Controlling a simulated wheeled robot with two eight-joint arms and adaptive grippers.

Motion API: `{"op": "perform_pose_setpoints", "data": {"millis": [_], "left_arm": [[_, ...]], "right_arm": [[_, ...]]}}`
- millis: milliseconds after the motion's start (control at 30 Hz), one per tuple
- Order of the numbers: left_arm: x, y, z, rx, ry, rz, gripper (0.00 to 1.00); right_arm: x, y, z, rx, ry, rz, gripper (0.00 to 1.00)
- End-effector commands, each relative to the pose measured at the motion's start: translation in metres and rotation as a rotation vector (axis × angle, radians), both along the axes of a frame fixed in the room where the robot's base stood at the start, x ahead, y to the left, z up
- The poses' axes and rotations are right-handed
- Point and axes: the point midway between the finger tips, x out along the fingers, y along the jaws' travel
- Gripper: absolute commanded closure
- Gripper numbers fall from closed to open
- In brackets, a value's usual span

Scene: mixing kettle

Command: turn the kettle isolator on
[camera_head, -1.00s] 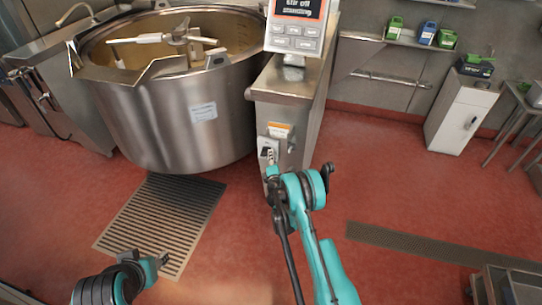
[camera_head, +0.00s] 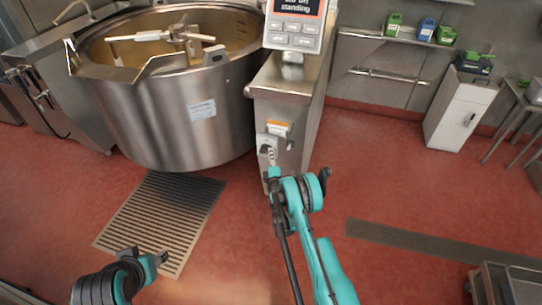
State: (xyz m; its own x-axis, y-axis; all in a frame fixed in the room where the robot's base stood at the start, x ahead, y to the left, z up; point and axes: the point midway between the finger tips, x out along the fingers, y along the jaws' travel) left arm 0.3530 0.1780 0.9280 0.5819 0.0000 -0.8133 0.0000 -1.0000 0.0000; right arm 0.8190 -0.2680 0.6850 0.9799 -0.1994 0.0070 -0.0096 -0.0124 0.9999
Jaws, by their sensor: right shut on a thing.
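The kettle isolator (camera_head: 266,141) is a small pale switch plate low on the front of the steel control column, under an orange label. My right gripper (camera_head: 271,158) is at it, shut on its handle. The fingers hide most of the handle, so I cannot tell its exact angle. The large steel mixing kettle (camera_head: 175,115) stands left of the column. Above it, the control panel (camera_head: 294,30) has grey buttons and a lit screen reading "standing" on its lower line. My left gripper (camera_head: 162,257) is empty, low at the left over the floor grate; its jaw opening is too small to judge.
A floor grate (camera_head: 160,215) lies in front of the kettle. A white cabinet (camera_head: 460,115) and a metal table stand at the right. A drain strip (camera_head: 430,242) crosses the red floor. The floor right of the column is mostly clear.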

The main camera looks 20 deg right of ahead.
Motion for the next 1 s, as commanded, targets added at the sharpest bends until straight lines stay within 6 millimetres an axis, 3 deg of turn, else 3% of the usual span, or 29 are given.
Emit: {"op": "perform_pose_setpoints", "data": {"millis": [200,233,300,1000], "left_arm": [[0.0,0.0,0.0,0.0,0.0,0.0,0.6],[0.0,0.0,0.0,0.0,0.0,0.0,0.6],[-0.0001,0.0,0.0001,0.0,0.0,0.0,0.6],[0.0,0.0,0.0,0.0,0.0,0.0,0.6]], "right_arm": [[0.0004,-0.0003,0.0003,0.001,0.0,-0.001,1.0],[0.0004,-0.0003,0.0003,0.001,0.0,-0.001,0.83],[0.0004,-0.0003,0.0003,0.001,0.0,-0.001,0.67],[0.0002,-0.0001,0.0039,-0.081,0.057,-0.001,0.67]]}}
